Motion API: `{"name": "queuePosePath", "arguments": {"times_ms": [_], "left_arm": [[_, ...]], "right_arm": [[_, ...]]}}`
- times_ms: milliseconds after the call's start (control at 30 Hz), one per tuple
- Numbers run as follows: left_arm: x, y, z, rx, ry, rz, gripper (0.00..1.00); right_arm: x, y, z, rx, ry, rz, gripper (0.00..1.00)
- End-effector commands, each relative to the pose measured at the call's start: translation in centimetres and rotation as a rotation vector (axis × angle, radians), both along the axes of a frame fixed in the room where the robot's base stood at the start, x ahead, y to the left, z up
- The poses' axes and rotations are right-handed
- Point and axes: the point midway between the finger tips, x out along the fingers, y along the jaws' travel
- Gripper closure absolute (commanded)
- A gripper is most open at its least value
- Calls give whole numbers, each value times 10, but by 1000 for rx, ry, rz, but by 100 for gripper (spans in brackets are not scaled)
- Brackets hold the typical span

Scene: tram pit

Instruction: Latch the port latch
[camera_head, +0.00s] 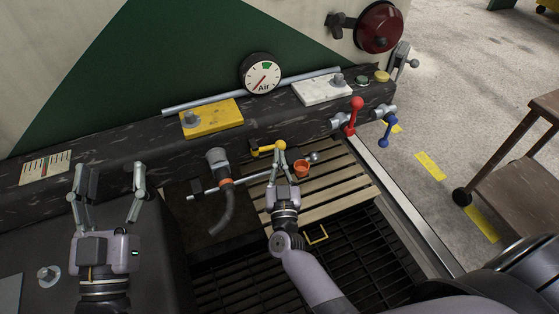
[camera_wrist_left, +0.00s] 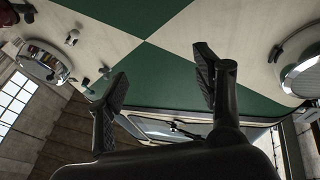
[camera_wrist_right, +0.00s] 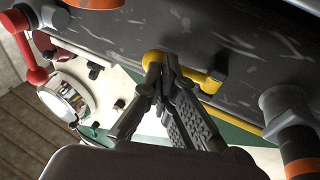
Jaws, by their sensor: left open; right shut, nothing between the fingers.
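A yellow lever (camera_head: 266,149) sticks out from the front of the dark beam, likely the port latch; its black mount is at its left end. My right gripper (camera_head: 281,154) is shut with its fingertips at the lever's right end. In the right wrist view the yellow lever (camera_wrist_right: 204,80) runs behind the closed fingertips (camera_wrist_right: 162,66), which hide part of it; I cannot tell whether they touch. My left gripper (camera_head: 109,172) is open and empty in front of the beam at the left. The left wrist view shows its fingers (camera_wrist_left: 161,75) spread apart.
A grey hose coupling (camera_head: 216,158) with an orange ring stands left of the lever. An orange cup-like part (camera_head: 302,168) is close right of my right gripper. Red (camera_head: 354,115) and blue (camera_head: 386,132) levers are farther right. Wooden slats (camera_head: 335,185) and a dark grate (camera_head: 350,250) lie below.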

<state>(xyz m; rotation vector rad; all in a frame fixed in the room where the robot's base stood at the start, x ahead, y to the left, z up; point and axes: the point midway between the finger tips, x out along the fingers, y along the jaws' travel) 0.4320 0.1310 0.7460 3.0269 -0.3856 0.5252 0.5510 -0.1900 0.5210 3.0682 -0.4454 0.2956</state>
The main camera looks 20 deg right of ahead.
Motion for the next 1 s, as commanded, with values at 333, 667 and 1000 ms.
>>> {"name": "queuePosePath", "arguments": {"times_ms": [333, 667, 1000], "left_arm": [[0, 0, 1, -1, -2, 0, 39], [8, 6, -50, 77, 291, 18, 39], [2, 13, -93, 132, 503, 31, 39]], "right_arm": [[1, 0, 0, -1, 0, 1, 100], [13, -6, 5, -3, 0, 75, 100], [19, -9, 5, 0, -5, 78, 100]]}}
